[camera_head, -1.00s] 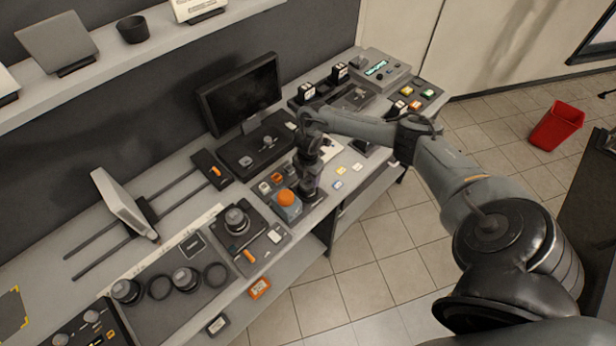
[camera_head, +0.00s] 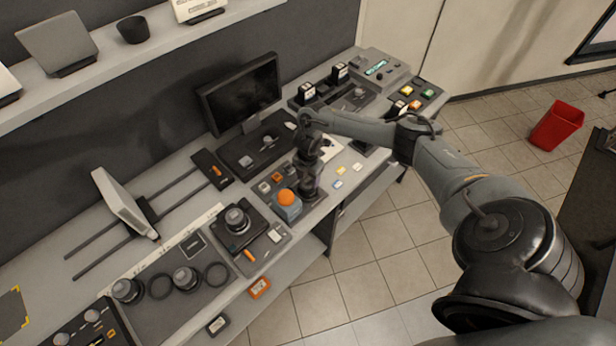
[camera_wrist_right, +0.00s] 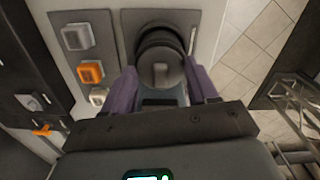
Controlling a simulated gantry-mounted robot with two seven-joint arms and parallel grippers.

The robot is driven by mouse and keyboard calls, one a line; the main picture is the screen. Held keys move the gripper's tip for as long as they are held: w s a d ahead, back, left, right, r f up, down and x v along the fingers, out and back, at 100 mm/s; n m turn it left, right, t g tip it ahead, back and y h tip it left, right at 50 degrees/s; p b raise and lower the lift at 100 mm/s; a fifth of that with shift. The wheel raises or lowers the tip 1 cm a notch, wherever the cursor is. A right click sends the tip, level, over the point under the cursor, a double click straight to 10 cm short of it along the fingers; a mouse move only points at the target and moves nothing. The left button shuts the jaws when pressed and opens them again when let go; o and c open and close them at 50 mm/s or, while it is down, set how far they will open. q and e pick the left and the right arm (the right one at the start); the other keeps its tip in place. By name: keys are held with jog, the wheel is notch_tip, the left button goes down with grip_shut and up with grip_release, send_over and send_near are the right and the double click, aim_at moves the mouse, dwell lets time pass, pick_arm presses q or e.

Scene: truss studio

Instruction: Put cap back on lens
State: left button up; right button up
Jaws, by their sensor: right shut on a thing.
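The lens (camera_wrist_right: 158,38) stands on a grey panel in the right wrist view, as a black ringed cylinder seen from above. A dark round cap (camera_wrist_right: 161,74) with a raised grip bar lies over or right at its end; I cannot tell whether it is fully seated. My right gripper (camera_wrist_right: 162,84) has its purple fingers on both sides of the cap and is shut on it. In the head view my right gripper (camera_head: 309,182) points down at the bench near the orange-domed box, and it hides the lens and cap. My left gripper is not in view.
The orange-domed box (camera_head: 287,206) stands close beside my right gripper. A monitor (camera_head: 241,93) stands behind. Other lens-like parts (camera_head: 237,218) and loose rings (camera_head: 216,275) lie to the left. A red bin (camera_head: 556,125) is on the floor at the right.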

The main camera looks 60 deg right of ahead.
dwell(0.8)
jog(key=o, duration=1.1)
jog(key=shift+o, duration=0.3)
jog(key=shift+o, duration=0.8)
jog(key=shift+r, duration=0.15)
jog(key=shift+r+p, duration=0.9)
jog(key=shift+p, duration=0.2)
jog(key=shift+r+p, duration=2.3)
jog(key=shift+r, duration=0.2)
